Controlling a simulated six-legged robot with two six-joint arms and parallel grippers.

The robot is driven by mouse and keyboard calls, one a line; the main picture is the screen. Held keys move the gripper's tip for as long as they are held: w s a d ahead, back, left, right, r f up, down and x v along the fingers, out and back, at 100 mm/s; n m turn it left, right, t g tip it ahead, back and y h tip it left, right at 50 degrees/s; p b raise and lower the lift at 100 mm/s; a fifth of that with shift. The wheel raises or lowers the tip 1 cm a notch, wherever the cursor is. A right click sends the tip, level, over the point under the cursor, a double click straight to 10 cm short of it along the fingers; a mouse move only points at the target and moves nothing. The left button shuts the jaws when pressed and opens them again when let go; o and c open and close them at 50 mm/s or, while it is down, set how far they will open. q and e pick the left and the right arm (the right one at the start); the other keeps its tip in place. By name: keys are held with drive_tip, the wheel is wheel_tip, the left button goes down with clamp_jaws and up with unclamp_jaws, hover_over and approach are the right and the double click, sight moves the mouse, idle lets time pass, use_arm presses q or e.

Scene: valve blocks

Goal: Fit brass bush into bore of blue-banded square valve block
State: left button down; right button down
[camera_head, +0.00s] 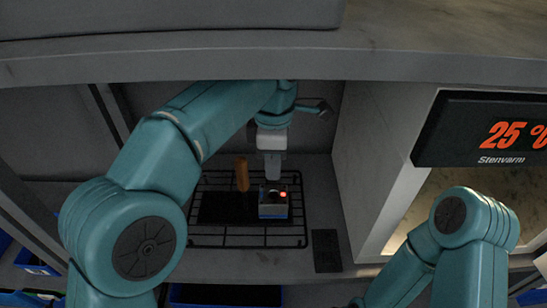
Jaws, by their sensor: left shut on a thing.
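The blue-banded square valve block (273,210) sits on a black wire rack inside the low bay. It is grey with a blue band low on its front, and a small orange-red spot shows on its upper right. My left gripper (272,172) reaches down from above, its fingers at or just over the block's top. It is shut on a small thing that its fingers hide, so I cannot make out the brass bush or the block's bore. My right arm shows at the lower right, with its gripper out of view.
An upright orange-brown piece (242,174) stands close left of the block on the wire rack (222,241). A dark flat plate (326,250) lies right of the rack. A pale side wall and a display reading 25 (490,130) bound the right; a thick shelf (400,60) overhangs.

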use_arm(q)
drive_tip(key=shift+f+b, duration=1.9)
drive_tip(key=shift+f, duration=0.7)
drive_tip(key=shift+p, duration=0.6)
drive_tip(key=shift+f+b, duration=0.35)
drive_tip(key=shift+f, duration=0.25)
drive_tip(key=c, duration=0.9)
unclamp_jaws()
wheel_tip(320, 180, up, 8)
drive_tip(key=p, duration=0.3)
drive_tip(key=shift+f, duration=0.25)
